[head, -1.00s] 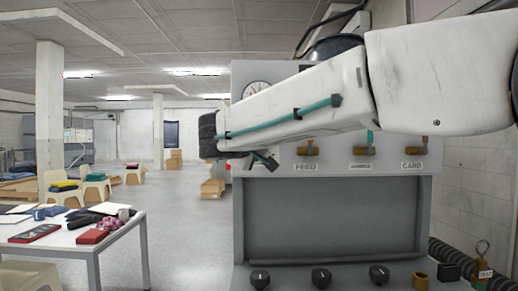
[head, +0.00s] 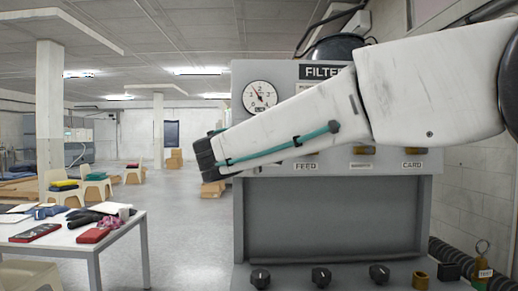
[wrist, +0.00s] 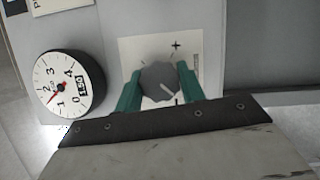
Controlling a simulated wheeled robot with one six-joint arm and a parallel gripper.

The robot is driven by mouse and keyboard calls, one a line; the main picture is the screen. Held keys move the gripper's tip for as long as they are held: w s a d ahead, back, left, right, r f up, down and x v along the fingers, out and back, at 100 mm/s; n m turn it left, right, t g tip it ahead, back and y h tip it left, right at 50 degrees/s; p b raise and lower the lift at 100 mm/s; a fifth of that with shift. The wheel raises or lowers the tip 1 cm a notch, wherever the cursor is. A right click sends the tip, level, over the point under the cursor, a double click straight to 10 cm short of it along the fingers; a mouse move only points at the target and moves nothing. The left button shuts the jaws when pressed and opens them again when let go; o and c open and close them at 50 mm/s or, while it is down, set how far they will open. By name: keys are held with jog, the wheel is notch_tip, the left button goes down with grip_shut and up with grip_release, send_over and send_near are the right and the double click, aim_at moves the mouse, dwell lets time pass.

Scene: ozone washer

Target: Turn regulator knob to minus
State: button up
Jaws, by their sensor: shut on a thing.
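The grey fluted regulator knob (wrist: 158,82) sits on a pale plate in the wrist view. The plate has a plus mark at the upper right and a minus mark at the lower right. A white pointer line on the knob slants to the lower right, towards the minus side. My gripper (wrist: 158,70) has one green finger on each side of the knob and is shut on it. In the head view my arm hides the knob and the fingers.
A round gauge (wrist: 69,85), also in the head view (head: 260,97), has its red needle near 2. A row of black knobs (head: 321,277) lines the machine's lower ledge. A cluttered table (head: 75,240) stands at the left, with open floor between.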

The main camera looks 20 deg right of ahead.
jog(key=shift+f, duration=0.1)
jog(key=o, duration=1)
jog(key=v, duration=0.7)
jog(key=shift+s+a, duration=0.25)
jog(key=shift+s, duration=0.1)
